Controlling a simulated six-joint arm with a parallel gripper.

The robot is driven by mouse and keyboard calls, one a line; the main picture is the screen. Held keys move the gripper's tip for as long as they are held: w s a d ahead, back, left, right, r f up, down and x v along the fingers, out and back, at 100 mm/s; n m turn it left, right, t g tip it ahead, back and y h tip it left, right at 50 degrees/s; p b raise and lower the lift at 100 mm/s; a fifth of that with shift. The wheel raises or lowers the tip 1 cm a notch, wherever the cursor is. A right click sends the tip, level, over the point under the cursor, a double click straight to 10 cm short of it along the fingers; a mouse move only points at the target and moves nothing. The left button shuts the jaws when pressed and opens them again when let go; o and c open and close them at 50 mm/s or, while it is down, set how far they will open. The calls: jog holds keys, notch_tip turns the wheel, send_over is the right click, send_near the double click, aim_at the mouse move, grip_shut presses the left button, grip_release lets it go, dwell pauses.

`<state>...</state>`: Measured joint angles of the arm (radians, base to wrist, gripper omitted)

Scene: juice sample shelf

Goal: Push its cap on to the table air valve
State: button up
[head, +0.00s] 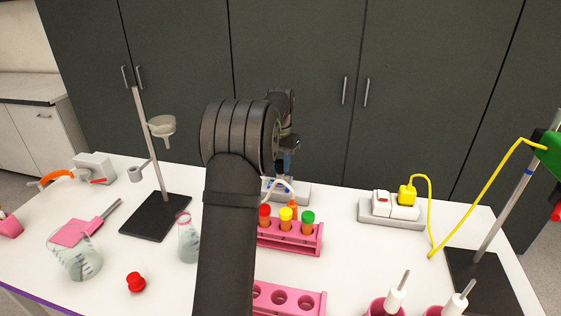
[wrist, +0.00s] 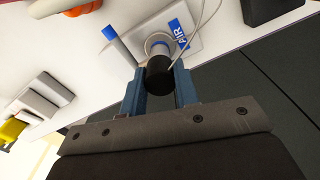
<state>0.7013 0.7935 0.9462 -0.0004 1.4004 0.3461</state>
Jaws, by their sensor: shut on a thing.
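My gripper (wrist: 160,88) is shut on a black cap (wrist: 159,76), which sits between its two blue fingers in the wrist view. Just beyond the cap is the table air valve (wrist: 157,41), a pale round fitting on a grey base with a blue AIR label (wrist: 180,33). The cap overlaps the valve's edge in this view; I cannot tell whether they touch. In the head view my gripper (head: 287,158) points down over the valve's grey base (head: 296,194) at the table's back edge. My arm hides part of the base there, and the cap is too small to make out.
A pink rack (head: 291,246) with capped tubes stands in front of the valve. A thin white cord (wrist: 203,22) runs by the valve. A socket block (head: 391,213) with a yellow plug is to the right. A flask (head: 188,241) and a stand (head: 155,218) are left.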

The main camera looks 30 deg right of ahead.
aim_at(281, 161)
jog(key=shift+f, duration=0.2)
jog(key=o, duration=1)
jog(key=shift+r, duration=0.1)
notch_tip(281, 161, up, 17)
jog(key=shift+r, duration=0.15)
notch_tip(281, 161, down, 18)
jog(key=shift+r, duration=0.45)
